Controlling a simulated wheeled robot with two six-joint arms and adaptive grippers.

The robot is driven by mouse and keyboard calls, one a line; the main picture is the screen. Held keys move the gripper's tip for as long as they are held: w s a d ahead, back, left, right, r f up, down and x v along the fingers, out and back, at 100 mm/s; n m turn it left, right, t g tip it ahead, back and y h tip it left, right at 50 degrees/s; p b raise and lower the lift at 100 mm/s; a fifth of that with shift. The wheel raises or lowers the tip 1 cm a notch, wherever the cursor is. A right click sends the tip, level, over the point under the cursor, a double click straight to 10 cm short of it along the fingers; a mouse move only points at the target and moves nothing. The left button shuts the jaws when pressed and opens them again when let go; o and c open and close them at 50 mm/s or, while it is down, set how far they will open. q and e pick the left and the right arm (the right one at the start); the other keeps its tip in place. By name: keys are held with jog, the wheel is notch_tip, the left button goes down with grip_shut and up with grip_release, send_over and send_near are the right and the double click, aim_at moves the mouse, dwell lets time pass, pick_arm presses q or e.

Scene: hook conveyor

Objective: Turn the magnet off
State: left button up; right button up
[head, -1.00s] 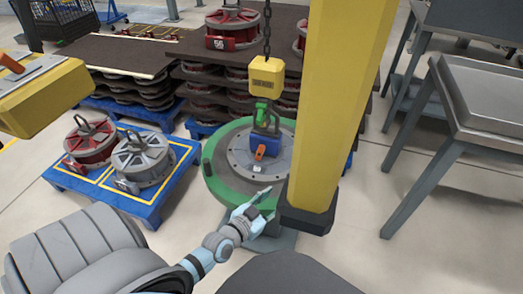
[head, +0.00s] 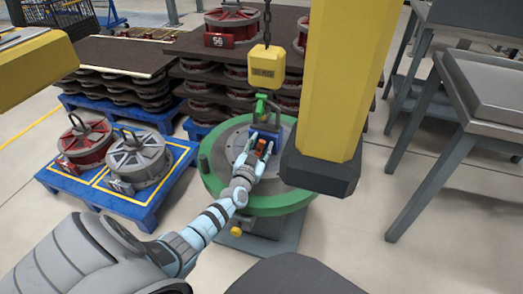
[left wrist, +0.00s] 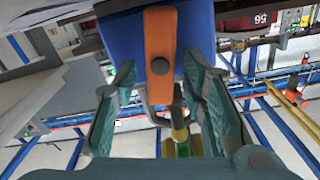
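The blue magnet (head: 277,134) hangs by a green hook (head: 261,104) under a yellow hoist block (head: 265,66). It sits over the grey disc on the green round stand (head: 275,204). An orange lever (head: 262,144) is on the magnet's near face. In the left wrist view the lever (left wrist: 160,50) stands lengthwise against the blue body (left wrist: 115,38). My left gripper (head: 265,146) is at the magnet, partly covering it. Its fingers (left wrist: 160,80) are spread on both sides of the lever, with gaps visible. My right gripper is out of view.
A thick yellow post (head: 340,80) with a dark end stands close on the right of the magnet. A blue pallet (head: 120,200) with a red and a grey round part is at left. Stacked parts stand behind. A grey table (head: 470,110) is at right.

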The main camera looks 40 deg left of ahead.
pick_arm(q)
jog(key=shift+w, duration=0.15)
grip_shut()
jog(key=shift+a+n, duration=0.25)
jog(key=shift+n, duration=1.15)
grip_release()
jog(key=v, duration=1.2)
